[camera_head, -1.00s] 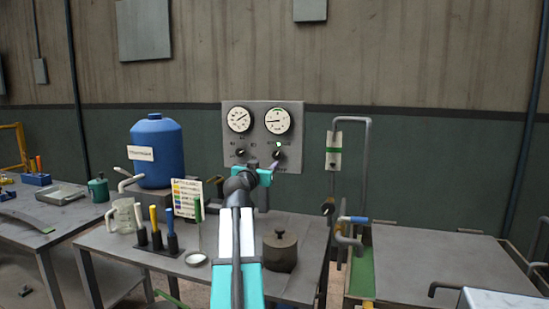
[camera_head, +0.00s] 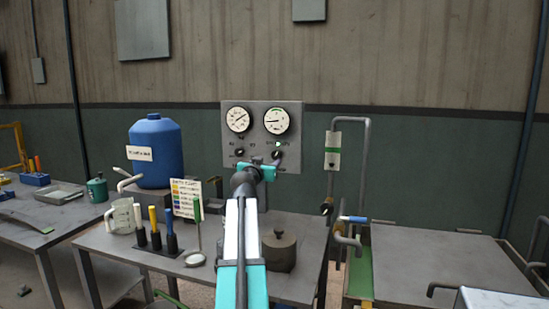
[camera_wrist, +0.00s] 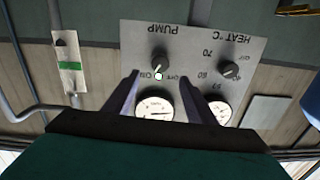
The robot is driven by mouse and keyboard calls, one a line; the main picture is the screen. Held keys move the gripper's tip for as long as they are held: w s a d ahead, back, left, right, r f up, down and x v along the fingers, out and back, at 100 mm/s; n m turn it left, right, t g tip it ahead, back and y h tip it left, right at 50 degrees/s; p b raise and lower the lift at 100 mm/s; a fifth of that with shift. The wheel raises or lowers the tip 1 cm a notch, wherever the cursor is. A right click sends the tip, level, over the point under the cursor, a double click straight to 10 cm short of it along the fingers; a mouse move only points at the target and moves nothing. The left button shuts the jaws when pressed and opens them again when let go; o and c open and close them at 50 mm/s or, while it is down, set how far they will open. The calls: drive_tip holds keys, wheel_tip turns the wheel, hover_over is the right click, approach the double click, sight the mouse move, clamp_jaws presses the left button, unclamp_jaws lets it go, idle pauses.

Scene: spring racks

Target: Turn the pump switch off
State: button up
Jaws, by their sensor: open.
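The pump switch is a dark round knob (camera_head: 277,155) at the lower right of the grey wall panel (camera_head: 292,113). In the upside-down wrist view the pump knob (camera_wrist: 159,62) sits under the PUMP label, with ON and OFF marks and a small bright lamp beside it. Its pointer is too small to read surely. My gripper (camera_head: 268,168) is in front of the panel, just below and left of the knob. In the wrist view my open gripper (camera_wrist: 159,76) has its fingers either side of the knob's line, apart from it.
The heat knob (camera_head: 239,153) is left of the pump knob, with two gauges (camera_head: 257,120) above. A pipe (camera_head: 366,165) runs right of the panel.

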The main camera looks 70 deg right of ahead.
sight(276, 155)
drive_tip(key=shift+w+d+p, duration=0.15)
drive_tip(key=shift+d+p, duration=0.05)
drive_tip(key=shift+d, duration=2)
drive_tip(key=shift+w+d+p, duration=0.15)
drive_tip(key=shift+d+p, duration=0.05)
drive_tip(key=shift+d, duration=2)
